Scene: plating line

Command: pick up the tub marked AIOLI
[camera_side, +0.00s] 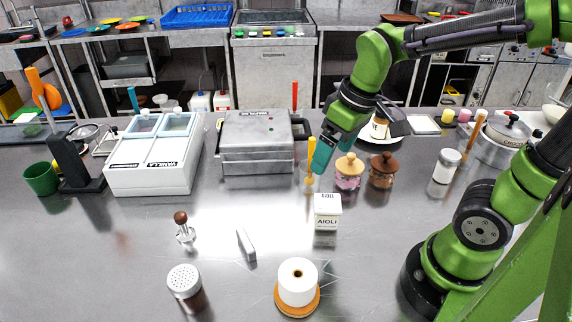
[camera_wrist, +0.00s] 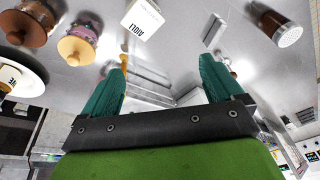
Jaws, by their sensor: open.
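The tub marked AIOLI (camera_side: 327,214) is a white square tub with dark lettering, upright on the steel counter in the side view. It also shows at the top of the wrist view (camera_wrist: 143,20). My gripper (camera_side: 316,160) is above and behind the tub, near the waffle iron, apart from it. In the wrist view its two teal fingers (camera_wrist: 160,85) are spread wide with nothing held between them. In the side view the finger tips overlap an orange-handled tool in a clear glass.
Two lidded jars, pink (camera_side: 348,172) and brown (camera_side: 382,170), stand right of my gripper. The waffle iron (camera_side: 255,140) is to the left. A paper roll (camera_side: 298,282), a shaker (camera_side: 185,285) and a grey block (camera_side: 246,245) lie nearer the front. Bare counter surrounds the tub's front and right.

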